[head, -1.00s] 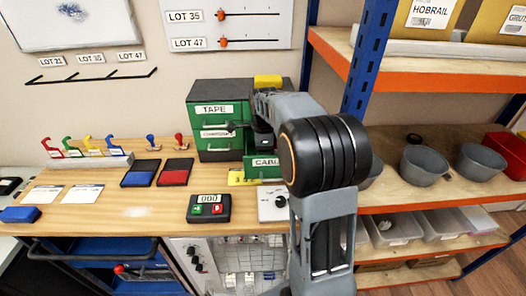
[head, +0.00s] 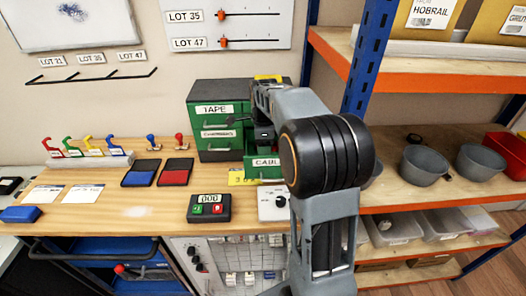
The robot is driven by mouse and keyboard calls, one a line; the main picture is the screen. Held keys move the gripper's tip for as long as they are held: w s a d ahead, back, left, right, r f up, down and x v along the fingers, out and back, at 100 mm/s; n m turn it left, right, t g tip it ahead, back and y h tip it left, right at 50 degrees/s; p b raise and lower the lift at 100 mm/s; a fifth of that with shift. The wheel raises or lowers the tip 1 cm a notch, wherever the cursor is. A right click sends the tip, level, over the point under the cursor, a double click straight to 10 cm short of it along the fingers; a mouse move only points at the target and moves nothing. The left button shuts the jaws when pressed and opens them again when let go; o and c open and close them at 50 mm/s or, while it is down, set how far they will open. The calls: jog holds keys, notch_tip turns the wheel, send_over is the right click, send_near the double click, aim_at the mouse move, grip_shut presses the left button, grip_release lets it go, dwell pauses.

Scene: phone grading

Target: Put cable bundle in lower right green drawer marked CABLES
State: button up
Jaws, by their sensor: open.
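The green drawer marked "CABL", its label partly cut off by my arm (head: 266,162), is at the lower right of the green drawer cabinet (head: 213,143). It stands forward of the cabinet front and looks pulled out. My gripper (head: 264,137) is open, above this drawer and in front of the cabinet. It is small and dark here, and my arm hides much of its right side. I cannot make out the cable bundle; the inside of the drawer is mostly hidden.
A yellow object (head: 268,78) sits on top of the cabinet behind my arm. A black keypad box (head: 209,208), a blue pad (head: 139,179) and a red pad (head: 175,178) lie on the bench to the left. Shelves with grey bowls (head: 424,166) stand at right.

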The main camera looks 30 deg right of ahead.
notch_tip(320, 180, up, 9)
jog(key=s+a+f+n+t, duration=0.2)
jog(key=s+a+f+n, duration=0.2)
jog(key=s+n, duration=0.5)
jog(key=s+a+f+n+t, duration=0.2)
jog(key=s+a+f+n, duration=0.3)
jog(key=s+n, duration=0.4)
jog(key=a+n, duration=0.1)
jog(key=n, duration=0.3)
jog(key=shift+s+f+n, duration=0.15)
jog(key=shift+s+n, duration=0.15)
jog(key=shift+s, duration=0.05)
